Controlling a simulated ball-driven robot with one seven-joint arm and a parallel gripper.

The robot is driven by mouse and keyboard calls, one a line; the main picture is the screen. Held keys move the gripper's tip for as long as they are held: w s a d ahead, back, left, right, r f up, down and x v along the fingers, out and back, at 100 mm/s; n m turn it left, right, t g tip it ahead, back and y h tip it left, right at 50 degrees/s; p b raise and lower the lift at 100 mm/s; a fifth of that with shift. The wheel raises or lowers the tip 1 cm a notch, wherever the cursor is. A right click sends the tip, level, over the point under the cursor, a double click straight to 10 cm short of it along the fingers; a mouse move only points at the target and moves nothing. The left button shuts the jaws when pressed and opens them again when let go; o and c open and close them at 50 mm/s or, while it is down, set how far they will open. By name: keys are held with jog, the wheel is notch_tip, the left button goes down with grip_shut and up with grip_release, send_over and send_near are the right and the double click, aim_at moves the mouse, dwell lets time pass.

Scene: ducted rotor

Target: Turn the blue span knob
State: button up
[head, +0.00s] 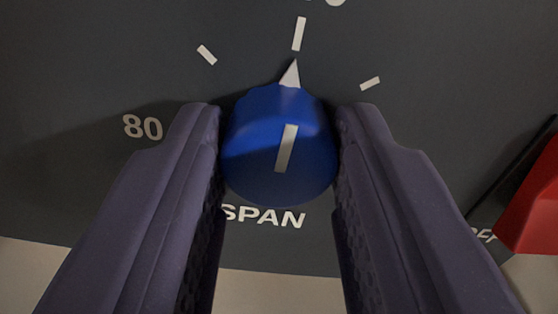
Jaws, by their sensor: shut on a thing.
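The blue span knob (256,150) sits on a dark grey panel in the middle of the head view. It has a white line on its face and a white pointer at its upper edge. The pointer aims up and slightly right, close to a white tick mark (299,34). The word SPAN (263,216) is printed below it. My gripper (279,135) is shut on the knob, one dark finger on its left side and one on its right. The fingers hide parts of the panel.
The dark panel (70,65) carries more white ticks and the number 80 (142,127) at left. A red part (533,205) stands out at the right edge, near partly hidden lettering. A pale surface lies below the panel's lower edge.

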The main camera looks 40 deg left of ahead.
jog(key=m+p, duration=0.3)
jog(key=shift+r+m+p, duration=0.2)
jog(key=shift+m+p, duration=0.2)
jog(key=m+p, duration=0.1)
jog(key=m, duration=0.1)
jog(key=m+p, duration=0.2)
jog(key=m, duration=0.1)
jog(key=shift+w+d+f+m, duration=0.1)
jog(key=shift+f+m, duration=0.1)
jog(key=shift+m, duration=0.1)
dwell(0.3)
jog(key=o, duration=1)
jog(key=shift+o, duration=0.2)
jog(key=p+v, duration=0.1)
jog(key=v, duration=0.6)
jog(key=shift+s+d+p, duration=0.25)
jog(key=shift+d+p, duration=0.1)
